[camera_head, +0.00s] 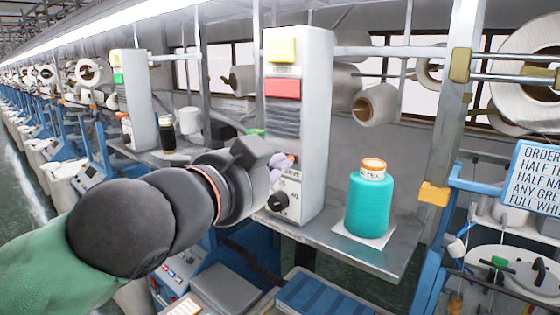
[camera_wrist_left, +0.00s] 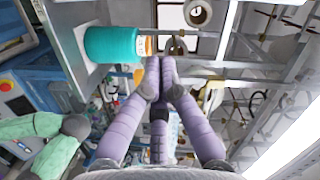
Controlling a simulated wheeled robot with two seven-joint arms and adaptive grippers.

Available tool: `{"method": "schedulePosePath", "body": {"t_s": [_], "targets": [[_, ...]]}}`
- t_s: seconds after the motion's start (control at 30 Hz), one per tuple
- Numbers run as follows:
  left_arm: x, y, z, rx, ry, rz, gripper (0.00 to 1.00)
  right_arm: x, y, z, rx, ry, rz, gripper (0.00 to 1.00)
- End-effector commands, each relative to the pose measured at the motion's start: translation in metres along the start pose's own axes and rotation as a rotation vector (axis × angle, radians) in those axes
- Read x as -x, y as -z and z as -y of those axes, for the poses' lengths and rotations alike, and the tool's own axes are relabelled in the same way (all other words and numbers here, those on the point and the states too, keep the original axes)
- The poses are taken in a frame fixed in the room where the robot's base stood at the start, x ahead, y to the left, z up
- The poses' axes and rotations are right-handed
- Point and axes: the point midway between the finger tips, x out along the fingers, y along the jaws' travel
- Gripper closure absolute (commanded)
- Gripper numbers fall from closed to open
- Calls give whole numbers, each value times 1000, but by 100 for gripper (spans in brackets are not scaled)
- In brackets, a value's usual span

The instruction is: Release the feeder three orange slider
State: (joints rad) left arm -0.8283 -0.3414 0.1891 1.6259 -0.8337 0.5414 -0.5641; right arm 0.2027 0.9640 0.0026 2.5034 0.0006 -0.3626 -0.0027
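The white control box (camera_head: 312,120) stands upright at the middle of the head view, with a yellow block, a red block, grey slots and a black knob (camera_head: 278,201). My left gripper (camera_head: 279,167) is at the box's left side, partly hidden behind my own wrist. A small orange-red patch (camera_head: 291,157) shows beside its fingertips; I cannot tell whether it is the feeder three slider. In the left wrist view the purple fingers (camera_wrist_left: 160,68) are drawn together, with no object visible between them. My right gripper is in neither view.
A teal yarn cone (camera_head: 370,203) stands on a white square on the grey shelf (camera_head: 390,258), right of the box. It also shows in the left wrist view (camera_wrist_left: 108,45). A second box (camera_head: 134,95) stands behind on the left. A metal post and blue sign (camera_head: 533,178) are at right.

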Motion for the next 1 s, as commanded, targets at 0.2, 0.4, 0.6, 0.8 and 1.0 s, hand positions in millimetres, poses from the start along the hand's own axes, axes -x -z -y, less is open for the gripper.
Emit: {"method": "schedulePosePath", "body": {"t_s": [0.2,0.4,0.6,0.8,1.0], "targets": [[-37,0,1,-1,-3,4,100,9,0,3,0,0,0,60],[-75,0,0,0,-3,3,100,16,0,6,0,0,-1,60],[-94,-16,3,3,0,5,100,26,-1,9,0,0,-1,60],[-99,-34,2,1,-1,2,100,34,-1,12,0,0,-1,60],[-100,-39,0,1,0,0,100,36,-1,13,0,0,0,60]]}}
